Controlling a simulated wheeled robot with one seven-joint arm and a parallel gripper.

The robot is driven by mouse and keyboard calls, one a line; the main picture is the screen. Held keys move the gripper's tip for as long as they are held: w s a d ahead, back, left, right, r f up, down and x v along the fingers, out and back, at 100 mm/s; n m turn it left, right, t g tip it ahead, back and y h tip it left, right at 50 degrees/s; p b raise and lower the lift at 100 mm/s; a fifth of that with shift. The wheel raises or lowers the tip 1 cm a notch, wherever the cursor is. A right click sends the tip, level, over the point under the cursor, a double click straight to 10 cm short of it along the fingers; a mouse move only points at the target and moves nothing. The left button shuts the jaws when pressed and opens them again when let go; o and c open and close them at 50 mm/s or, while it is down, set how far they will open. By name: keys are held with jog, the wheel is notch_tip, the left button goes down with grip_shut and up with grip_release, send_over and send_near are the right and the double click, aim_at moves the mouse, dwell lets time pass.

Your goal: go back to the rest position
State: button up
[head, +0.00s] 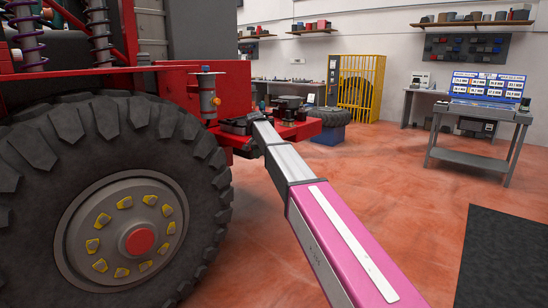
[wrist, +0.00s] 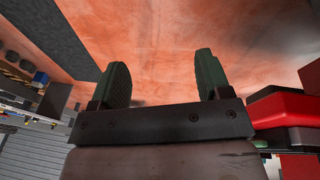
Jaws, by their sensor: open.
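My gripper (wrist: 162,75) shows in the wrist view with its two green-padded fingers wide apart. Nothing is between them, and only the orange floor shows beyond. In the head view my pink and silver arm reaches from the lower right toward the red truck (head: 222,85). My gripper (head: 238,124) is a small dark shape at its far end, beside the truck's red front shelf (head: 300,130). I cannot tell in that view whether it touches the shelf. A red part (wrist: 285,108) is close on the right in the wrist view.
The truck's large tyre (head: 95,150) fills the left. A blue block with a tyre (head: 328,122), a yellow cage (head: 365,85) and a grey bench with a screen (head: 475,135) stand behind. A dark mat (head: 505,255) lies at right. The orange floor between is clear.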

jog(key=s+d+f+n, duration=0.2)
jog(key=s+d+f, duration=0.75)
jog(key=f, duration=0.35)
jog(key=s+d+f+n+y, duration=0.1)
jog(key=s+d+f, duration=0.3)
jog(key=s, duration=0.6)
jog(key=s+d+f+n, duration=0.1)
jog(key=s+d+f, duration=0.4)
jog(key=s+f, duration=0.3)
jog(key=s+d+f+n+g+y, duration=0.1)
jog(key=s+d+f, duration=0.4)
jog(key=s, duration=0.7)
jog(key=shift+s+f+y, duration=0.3)
jog(key=shift+f, duration=0.35)
